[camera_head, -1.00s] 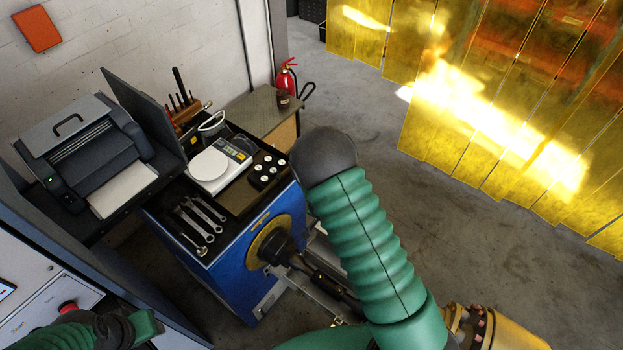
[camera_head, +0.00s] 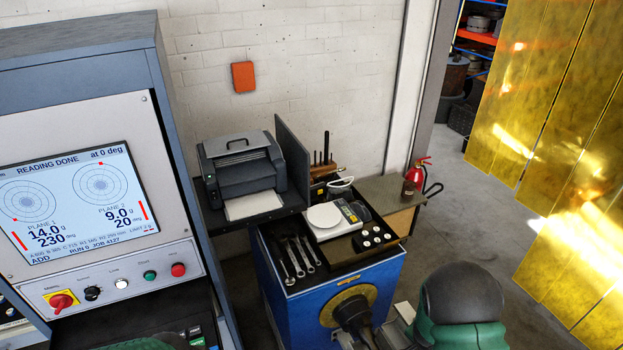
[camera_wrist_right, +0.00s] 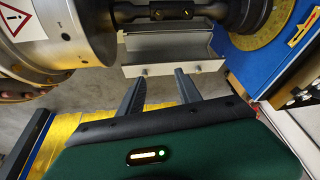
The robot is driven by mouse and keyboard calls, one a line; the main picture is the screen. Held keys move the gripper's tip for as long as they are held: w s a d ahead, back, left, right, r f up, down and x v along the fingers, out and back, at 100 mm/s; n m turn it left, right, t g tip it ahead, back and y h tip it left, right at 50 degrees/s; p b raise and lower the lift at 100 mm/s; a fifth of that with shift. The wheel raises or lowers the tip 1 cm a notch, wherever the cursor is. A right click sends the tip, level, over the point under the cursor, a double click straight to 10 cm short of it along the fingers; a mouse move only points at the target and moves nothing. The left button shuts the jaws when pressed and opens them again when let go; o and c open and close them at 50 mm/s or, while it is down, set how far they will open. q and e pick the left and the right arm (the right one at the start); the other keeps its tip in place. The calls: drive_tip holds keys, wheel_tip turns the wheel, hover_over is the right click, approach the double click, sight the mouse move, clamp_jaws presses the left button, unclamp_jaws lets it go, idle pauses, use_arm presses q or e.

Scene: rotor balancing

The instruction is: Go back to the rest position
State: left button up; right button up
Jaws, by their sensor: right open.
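My right gripper (camera_wrist_right: 160,88) shows in the right wrist view. Its two dark fingers stand apart with nothing between them. They point toward a grey metal bracket (camera_wrist_right: 165,70) below a dark shaft (camera_wrist_right: 165,12). In the head view a green and black link of my right arm (camera_head: 462,308) is at the bottom, right of the blue machine housing (camera_head: 300,290); the right fingers are not seen there. Only a green edge of my left arm (camera_head: 150,343) shows at the bottom left; its fingers are out of the picture.
The control cabinet's screen (camera_head: 75,205) reads READING DONE, at 0 deg. A printer (camera_head: 240,165), a scale (camera_head: 323,217) and wrenches (camera_head: 297,256) are behind. A metal drum (camera_wrist_right: 45,40) is close on the wrist view's left. Yellow curtains (camera_head: 560,120) hang right; grey floor lies between.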

drive_tip(key=w+a+n+y+b, duration=0.1)
drive_tip(key=a+n+y+b, duration=0.15)
drive_tip(key=a+b, duration=0.3)
drive_tip(key=s+a+n+b, duration=0.7)
drive_tip(key=s+b, duration=0.4)
drive_tip(key=s, duration=0.2)
drive_tip(key=shift+s+n+y+b, duration=0.25)
drive_tip(key=shift+n+y+b, duration=0.1)
drive_tip(key=shift+n, duration=0.5)
drive_tip(key=shift+a+f, duration=0.1)
drive_tip(key=shift+c, duration=0.5)
